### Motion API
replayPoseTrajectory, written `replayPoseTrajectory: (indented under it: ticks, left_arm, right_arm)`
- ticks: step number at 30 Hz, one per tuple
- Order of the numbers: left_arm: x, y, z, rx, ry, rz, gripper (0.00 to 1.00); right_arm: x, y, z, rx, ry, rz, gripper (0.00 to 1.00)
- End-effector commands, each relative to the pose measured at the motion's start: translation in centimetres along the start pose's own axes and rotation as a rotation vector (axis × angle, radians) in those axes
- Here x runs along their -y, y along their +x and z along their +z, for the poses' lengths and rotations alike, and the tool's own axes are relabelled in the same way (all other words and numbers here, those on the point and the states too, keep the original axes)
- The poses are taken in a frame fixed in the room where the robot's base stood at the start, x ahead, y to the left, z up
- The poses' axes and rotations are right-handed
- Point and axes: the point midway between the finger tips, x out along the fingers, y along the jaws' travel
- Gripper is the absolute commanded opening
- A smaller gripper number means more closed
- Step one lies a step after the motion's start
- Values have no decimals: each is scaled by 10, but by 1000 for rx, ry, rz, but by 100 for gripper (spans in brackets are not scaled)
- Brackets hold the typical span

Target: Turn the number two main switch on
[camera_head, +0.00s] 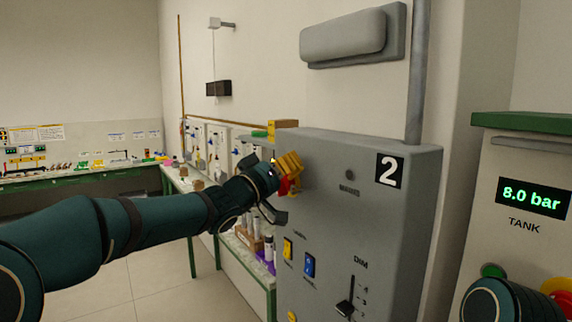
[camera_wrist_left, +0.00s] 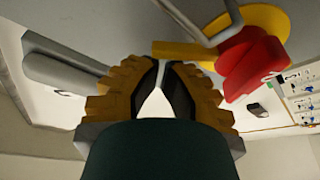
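The number two main switch is on the left part of the grey panel (camera_head: 345,215), which is marked with a 2. Its red handle (camera_head: 284,186) shows just below my left gripper (camera_head: 289,164) in the head view, partly hidden. In the left wrist view the red handle (camera_wrist_left: 245,65) is at the upper right, over a yellow plate (camera_wrist_left: 265,20), with a grey bent bar beside it. My left gripper's yellow ridged fingers (camera_wrist_left: 163,68) have a narrow gap with nothing visible between them. They are beside the handle; contact cannot be told. My right gripper is out of view.
Lower on the panel are a yellow switch (camera_head: 288,249), a blue switch (camera_head: 309,265) and a DIM slider (camera_head: 346,303). A tank cabinet (camera_head: 520,180) reading 8.0 bar stands to the right. Benches (camera_head: 90,176) with small items lie behind at left.

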Motion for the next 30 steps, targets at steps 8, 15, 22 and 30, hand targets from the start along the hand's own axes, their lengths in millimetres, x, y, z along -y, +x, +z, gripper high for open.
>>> replayPoseTrajectory:
  ticks: [8, 15, 22, 30]
  left_arm:
    - [-1, -6, 18, 1, 218, 75, 0]
    - [-3, -9, 27, 2, 355, 124, 0]
    - [-3, -10, 31, 1, 424, 148, 0]
    - [-3, -11, 32, 2, 446, 156, 0]
  right_arm:
    - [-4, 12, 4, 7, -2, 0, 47]
    - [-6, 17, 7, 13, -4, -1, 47]
    - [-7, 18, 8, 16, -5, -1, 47]
    - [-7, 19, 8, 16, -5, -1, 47]
